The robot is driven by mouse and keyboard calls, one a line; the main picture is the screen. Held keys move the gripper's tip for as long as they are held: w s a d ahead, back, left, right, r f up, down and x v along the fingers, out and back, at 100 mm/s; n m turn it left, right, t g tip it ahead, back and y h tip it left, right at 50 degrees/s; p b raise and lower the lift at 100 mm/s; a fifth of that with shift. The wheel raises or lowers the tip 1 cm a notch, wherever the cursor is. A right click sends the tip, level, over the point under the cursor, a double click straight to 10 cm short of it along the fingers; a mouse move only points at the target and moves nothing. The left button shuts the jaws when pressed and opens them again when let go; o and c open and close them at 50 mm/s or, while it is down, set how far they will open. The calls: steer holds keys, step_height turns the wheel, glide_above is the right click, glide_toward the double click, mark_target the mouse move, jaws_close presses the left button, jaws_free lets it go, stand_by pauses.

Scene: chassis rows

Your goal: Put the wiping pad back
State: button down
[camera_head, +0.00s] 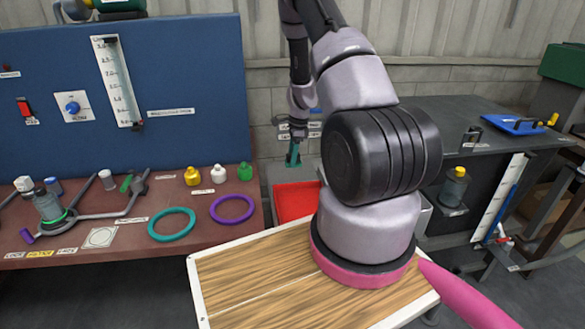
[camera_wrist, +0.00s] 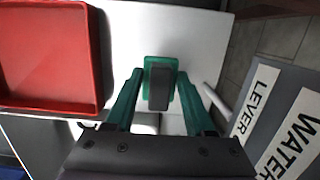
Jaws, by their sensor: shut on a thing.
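The wiping pad (camera_wrist: 160,66) is a small green block with a dark grey grip (camera_wrist: 159,88), seen in the wrist view. My gripper (camera_wrist: 160,80) has green fingers, one on each side of the pad, and is shut on it. Below the pad is a pale, flat surface (camera_wrist: 200,35); I cannot tell whether the pad touches it. In the head view my gripper (camera_head: 293,152) is small and far off, pointing down behind the red tray, and the pad is hard to make out there.
The red tray (camera_head: 297,200) is close by, at left in the wrist view (camera_wrist: 50,98). Labels LEVER (camera_wrist: 254,101) and WATER (camera_wrist: 296,132) are at right there. A brown bench (camera_head: 120,240) with rings and bottles stands left; a dark bench (camera_head: 450,115) stands right.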

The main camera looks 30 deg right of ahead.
steer(key=shift+f, duration=2.1)
steer(key=shift+c, duration=1.3)
jaws_free()
steer(key=shift+f, duration=0.15)
